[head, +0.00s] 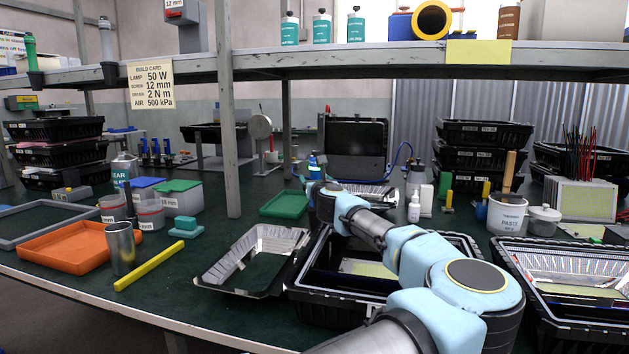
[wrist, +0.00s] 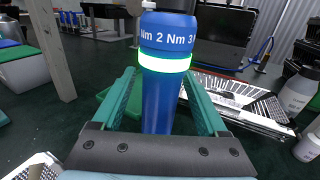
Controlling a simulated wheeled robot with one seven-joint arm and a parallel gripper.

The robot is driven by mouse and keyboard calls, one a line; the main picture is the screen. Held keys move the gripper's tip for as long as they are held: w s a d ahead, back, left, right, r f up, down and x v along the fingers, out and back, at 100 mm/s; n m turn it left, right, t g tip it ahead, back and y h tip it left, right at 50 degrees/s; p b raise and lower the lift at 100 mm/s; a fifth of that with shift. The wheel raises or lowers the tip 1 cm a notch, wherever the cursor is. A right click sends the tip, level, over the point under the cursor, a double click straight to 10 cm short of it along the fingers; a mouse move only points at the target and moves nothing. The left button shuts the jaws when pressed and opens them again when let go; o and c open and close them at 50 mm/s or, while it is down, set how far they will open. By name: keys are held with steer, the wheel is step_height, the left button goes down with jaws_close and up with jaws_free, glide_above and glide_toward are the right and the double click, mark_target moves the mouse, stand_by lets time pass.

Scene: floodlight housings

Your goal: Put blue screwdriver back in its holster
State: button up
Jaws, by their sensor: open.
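The blue screwdriver (wrist: 165,100) stands upright in the wrist view, with "2 Nm" markings and a glowing pale green ring. My gripper (wrist: 160,76) is open, its teal fingers on either side of the blue handle; whether they touch it I cannot tell. The screwdriver's lower end is hidden behind the gripper. In the head view, my gripper (head: 314,179) is far out over the bench, mostly hidden by my arm, with the small blue screwdriver (head: 314,158) at it. Black holsters hang on the shelf edge at upper left, one with a green tool (head: 30,48), one with a grey tool (head: 106,40).
A grey post (head: 228,120) supports the shelf (head: 350,62) left of my gripper. A green tray (head: 286,204), a metal housing (head: 240,270) and a black crate (head: 335,312) lie nearby. An orange tray (head: 70,247) and yellow bar (head: 150,265) are further left.

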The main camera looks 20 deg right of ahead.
steer(key=shift+f, duration=0.1)
steer(key=b+v, duration=0.1)
steer(key=v, duration=0.9)
steer(key=shift+s, duration=0.4)
steer(key=shift+a, duration=0.1)
